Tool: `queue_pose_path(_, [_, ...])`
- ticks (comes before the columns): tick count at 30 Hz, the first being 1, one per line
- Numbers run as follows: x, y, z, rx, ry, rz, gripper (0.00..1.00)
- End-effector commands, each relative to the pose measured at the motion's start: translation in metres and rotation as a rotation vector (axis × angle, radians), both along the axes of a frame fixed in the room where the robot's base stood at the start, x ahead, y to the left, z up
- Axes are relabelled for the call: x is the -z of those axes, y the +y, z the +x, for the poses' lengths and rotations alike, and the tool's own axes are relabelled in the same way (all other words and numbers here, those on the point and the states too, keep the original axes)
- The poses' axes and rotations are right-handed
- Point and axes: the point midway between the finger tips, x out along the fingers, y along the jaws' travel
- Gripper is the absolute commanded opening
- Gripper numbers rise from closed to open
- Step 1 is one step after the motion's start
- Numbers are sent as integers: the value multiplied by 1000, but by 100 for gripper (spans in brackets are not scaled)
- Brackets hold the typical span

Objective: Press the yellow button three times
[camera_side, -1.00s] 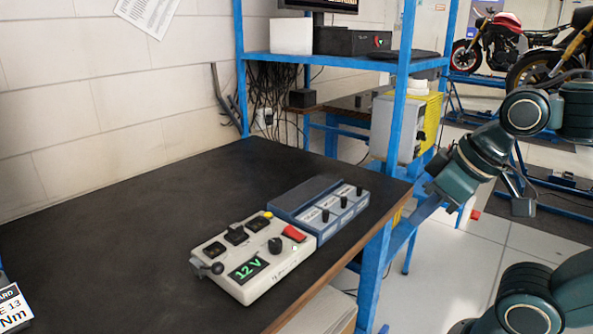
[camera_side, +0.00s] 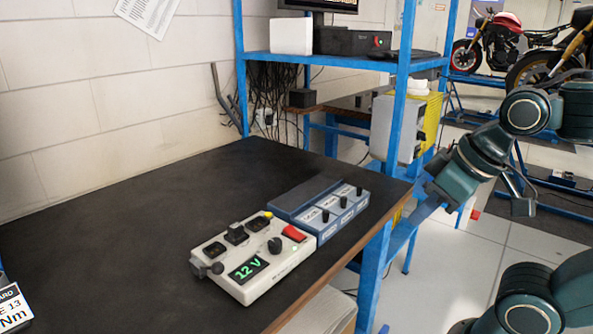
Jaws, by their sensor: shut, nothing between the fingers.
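The yellow button (camera_side: 268,214) is a small round cap on the back edge of a pale grey control box (camera_side: 222,280) lying on the dark bench. The box also has a red rocker switch (camera_side: 294,233), a black knob, black sockets and a green "12 V" display. Nothing touches the button. My gripper (camera_side: 522,204) is at the right side of the picture, beyond the bench edge, well right of the box and apart from it. It looks shut and empty, though its fingers are small and hard to make out.
A blue-grey unit (camera_side: 345,206) with several black knobs adjoins the box on its right. A blue shelf post (camera_side: 388,160) stands between the bench and my arm. The bench top (camera_side: 110,240) is bare left of the box. A white card (camera_side: 14,306) stands at lower left.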

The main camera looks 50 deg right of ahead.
Motion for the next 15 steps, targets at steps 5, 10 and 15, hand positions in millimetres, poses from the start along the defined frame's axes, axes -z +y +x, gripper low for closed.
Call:
queue_pose_path(5, [-2,0,7,10,-5,7,0])
queue_pose_path(10, [-7,0,24,38,-18,24,0])
queue_pose_path(15, [-14,1,53,82,-41,54,0])
